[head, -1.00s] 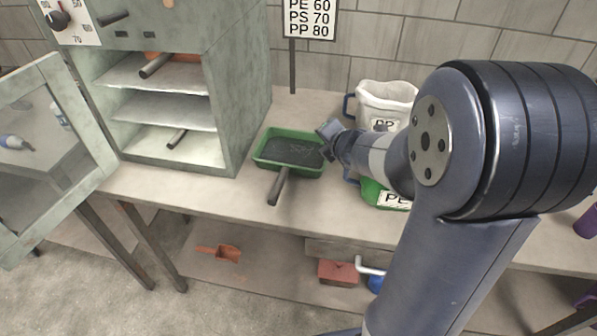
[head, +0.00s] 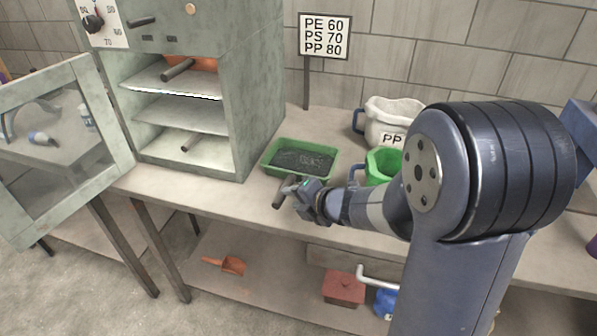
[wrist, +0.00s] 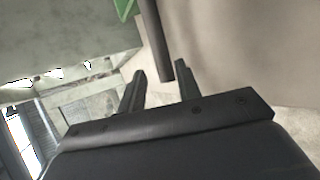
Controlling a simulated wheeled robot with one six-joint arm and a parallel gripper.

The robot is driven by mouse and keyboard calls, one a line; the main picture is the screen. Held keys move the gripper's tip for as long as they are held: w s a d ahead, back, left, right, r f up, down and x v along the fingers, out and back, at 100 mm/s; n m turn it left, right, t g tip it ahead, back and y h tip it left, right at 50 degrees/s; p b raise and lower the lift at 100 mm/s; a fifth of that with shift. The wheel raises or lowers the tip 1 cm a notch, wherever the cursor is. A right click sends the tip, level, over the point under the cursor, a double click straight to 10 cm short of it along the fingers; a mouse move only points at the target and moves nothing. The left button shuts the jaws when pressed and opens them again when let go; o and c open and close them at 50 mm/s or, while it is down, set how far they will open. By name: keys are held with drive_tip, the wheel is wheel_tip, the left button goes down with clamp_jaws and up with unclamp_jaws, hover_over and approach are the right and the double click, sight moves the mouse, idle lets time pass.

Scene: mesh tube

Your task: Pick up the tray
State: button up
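The green tray (head: 301,158) holds dark granules and sits on the bench, to the right of the open oven. Its dark handle (head: 281,193) points toward the bench's front edge. In the head view my gripper (head: 290,190) is at the handle, and it hides part of it. In the wrist view the handle (wrist: 157,45) comes down from the top, with its end close to the gap between the two fingers. The fingers of my gripper (wrist: 160,85) are apart there. A corner of the green tray (wrist: 124,8) shows at the top edge.
The oven (head: 232,110) has shelves with dark handles, and its glass door (head: 62,145) stands open at left. A white PP container (head: 390,117) and a green container (head: 383,165) stand right of the tray. A sign (head: 324,37) rises behind. An orange scoop (head: 232,265) lies below.

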sight(283, 198)
drive_tip(key=x, duration=0.4)
drive_tip(key=shift+a+f+b, duration=0.3)
drive_tip(key=shift+b, duration=0.05)
drive_tip(key=shift+r, duration=0.1)
clamp_jaws()
